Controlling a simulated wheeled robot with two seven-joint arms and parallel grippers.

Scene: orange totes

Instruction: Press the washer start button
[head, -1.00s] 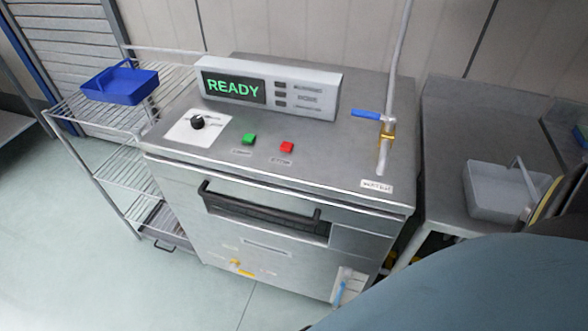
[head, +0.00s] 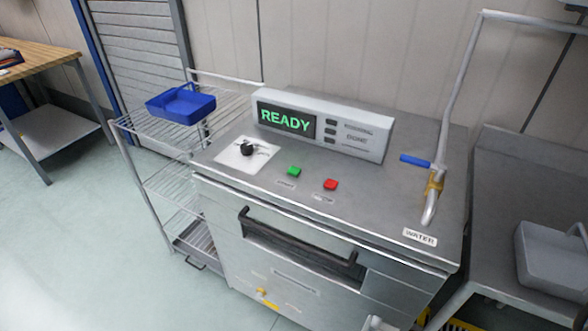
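The washer (head: 400,195) is a steel cabinet with a dark front handle (head: 295,240). A green button (head: 294,171) and a red button (head: 330,184) sit on its top, each with a small label too blurred to read. The display panel (head: 285,119) behind them reads READY in green. A black knob (head: 247,147) on a white plate is left of the buttons.
A wire rack (head: 150,129) with a blue basket (head: 181,103) stands left of the washer. A pipe with a blue-lever tap (head: 416,160) and a WATER label rises at its right. A grey bin (head: 550,262) is on the right counter. Floor is clear at left.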

